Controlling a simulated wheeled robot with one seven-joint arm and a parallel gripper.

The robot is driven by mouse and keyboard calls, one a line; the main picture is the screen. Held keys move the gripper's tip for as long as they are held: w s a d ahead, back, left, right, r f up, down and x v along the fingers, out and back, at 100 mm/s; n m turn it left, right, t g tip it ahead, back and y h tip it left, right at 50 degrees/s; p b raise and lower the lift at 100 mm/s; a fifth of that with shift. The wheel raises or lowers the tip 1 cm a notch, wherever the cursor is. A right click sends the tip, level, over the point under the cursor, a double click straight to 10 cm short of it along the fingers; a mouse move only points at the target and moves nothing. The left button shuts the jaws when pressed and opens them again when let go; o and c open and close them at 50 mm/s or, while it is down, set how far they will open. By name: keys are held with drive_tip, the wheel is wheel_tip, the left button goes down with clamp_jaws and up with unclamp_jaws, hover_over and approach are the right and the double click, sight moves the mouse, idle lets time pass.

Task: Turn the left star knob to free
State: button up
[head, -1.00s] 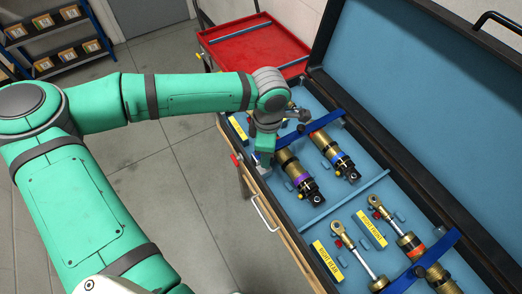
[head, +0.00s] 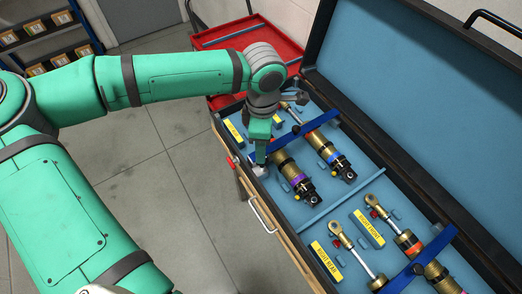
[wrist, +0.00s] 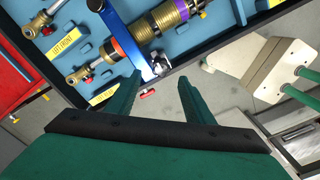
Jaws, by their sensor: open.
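The left blue strap bar (head: 322,122) crosses two brass shock absorbers in the open case. The left star knob (head: 259,170) sits at its near end, by the case's front edge, partly hidden by my gripper. In the wrist view the small grey knob (wrist: 160,68) lies at the end of the blue bar, in line with the gap between my fingers. My gripper (head: 261,153) is over that end of the bar. In the wrist view my gripper (wrist: 159,78) is open and empty. The knob's exact turn position is too small to tell.
The right blue bar (head: 440,243) has a dark knob (head: 418,269) at its near end. The raised case lid (head: 400,90) stands behind the shocks. A red tray cart (head: 240,35) is at the back. A red latch (wrist: 148,94) is on the case front. The floor in front is clear.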

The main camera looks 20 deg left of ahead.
wheel_tip(320, 180, up, 5)
idle(0.3)
drive_tip(key=shift+s, duration=0.1)
